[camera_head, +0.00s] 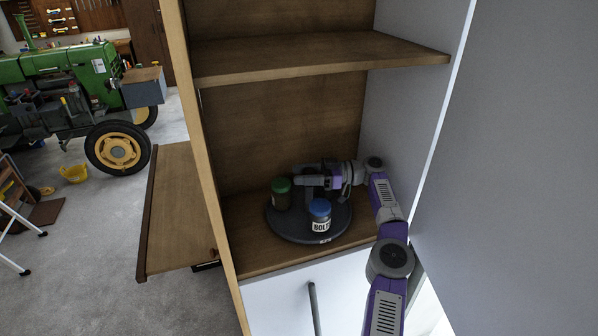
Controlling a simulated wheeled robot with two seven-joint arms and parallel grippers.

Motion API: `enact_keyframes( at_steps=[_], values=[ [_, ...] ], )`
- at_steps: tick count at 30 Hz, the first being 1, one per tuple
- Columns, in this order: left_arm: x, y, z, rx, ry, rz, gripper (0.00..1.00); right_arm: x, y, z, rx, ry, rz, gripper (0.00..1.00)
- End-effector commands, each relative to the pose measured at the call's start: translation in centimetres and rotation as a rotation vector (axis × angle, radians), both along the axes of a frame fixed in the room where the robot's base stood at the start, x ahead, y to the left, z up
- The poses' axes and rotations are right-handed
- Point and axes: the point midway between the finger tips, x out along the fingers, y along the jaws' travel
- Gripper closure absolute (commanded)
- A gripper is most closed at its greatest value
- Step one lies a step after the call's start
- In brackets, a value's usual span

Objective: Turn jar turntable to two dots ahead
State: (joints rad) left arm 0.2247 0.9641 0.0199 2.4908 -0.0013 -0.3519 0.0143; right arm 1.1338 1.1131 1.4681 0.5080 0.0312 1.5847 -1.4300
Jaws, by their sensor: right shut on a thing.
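The jar turntable (287,231) is a dark round disc on the lower shelf of a wooden cabinet. A jar with a green lid (282,194) stands at its left. A jar with a blue lid and a "BOLTS"-like label (320,216) stands at its front. A small white mark shows on the front rim, too small to read. My right arm comes in from the right. My right gripper (304,181) reaches left over the back of the turntable, behind the blue-lidded jar. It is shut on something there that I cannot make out. My left gripper is out of view.
An upper shelf (320,59) hangs above my right arm. The cabinet's side panel (205,150) bounds the left, and a large pale panel (500,170) stands at right. A handle (314,307) shows below. A green tractor (65,75) is far left.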

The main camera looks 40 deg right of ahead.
Motion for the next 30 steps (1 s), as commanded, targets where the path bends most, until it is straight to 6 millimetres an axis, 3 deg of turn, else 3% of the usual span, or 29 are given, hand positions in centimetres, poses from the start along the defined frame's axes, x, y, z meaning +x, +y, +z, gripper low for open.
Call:
enact_keyframes(
  at_steps=[9, 10, 15, 25, 30],
  values=[
    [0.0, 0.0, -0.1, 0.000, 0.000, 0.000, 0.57, 0.0, 0.1, -0.6, -0.006, 0.009, 0.006, 1.00],
    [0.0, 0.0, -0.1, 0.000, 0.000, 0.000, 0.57, 0.0, 0.1, -0.6, -0.006, 0.009, 0.006, 0.52],
    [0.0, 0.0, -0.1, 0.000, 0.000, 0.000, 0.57, 0.0, 0.1, -0.5, -0.004, 0.007, 0.005, 0.29],
    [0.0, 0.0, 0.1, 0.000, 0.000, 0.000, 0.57, 0.0, 0.1, 0.2, -0.002, 0.002, 0.003, 0.29],
    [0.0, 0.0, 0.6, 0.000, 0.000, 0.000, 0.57, 0.1, 0.1, 2.6, -0.003, -0.001, 0.003, 0.29]
  ],
)
